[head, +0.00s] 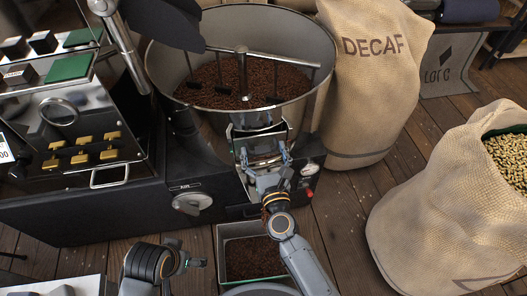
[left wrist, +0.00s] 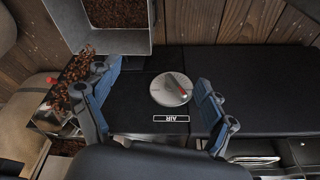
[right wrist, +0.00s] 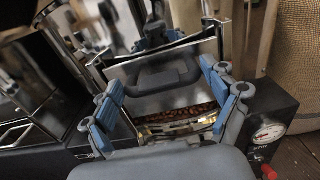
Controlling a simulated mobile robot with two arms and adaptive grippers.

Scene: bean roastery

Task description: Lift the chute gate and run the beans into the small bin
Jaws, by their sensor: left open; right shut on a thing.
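The chute gate (right wrist: 150,100), a metal plate with a dark handle, stands raised at the front of the cooling drum (head: 232,122). My right gripper (head: 262,160) is shut on it; in the right wrist view its fingers (right wrist: 165,100) lie at the gate's two sides. Brown beans (right wrist: 180,115) show in the gap under the gate. Falling beans (left wrist: 78,92) show in the left wrist view. The small bin (left wrist: 118,42) holds brown beans and stands on the floor below the chute, also in the head view (head: 223,240). My left gripper (left wrist: 160,105) is open and empty beside the bin.
The black machine base has an AIR dial (head: 192,203) and a pressure gauge (right wrist: 268,131) with a red knob. A DECAF sack (head: 370,80) stands behind right. An open sack of pale beans (head: 440,210) stands at the right.

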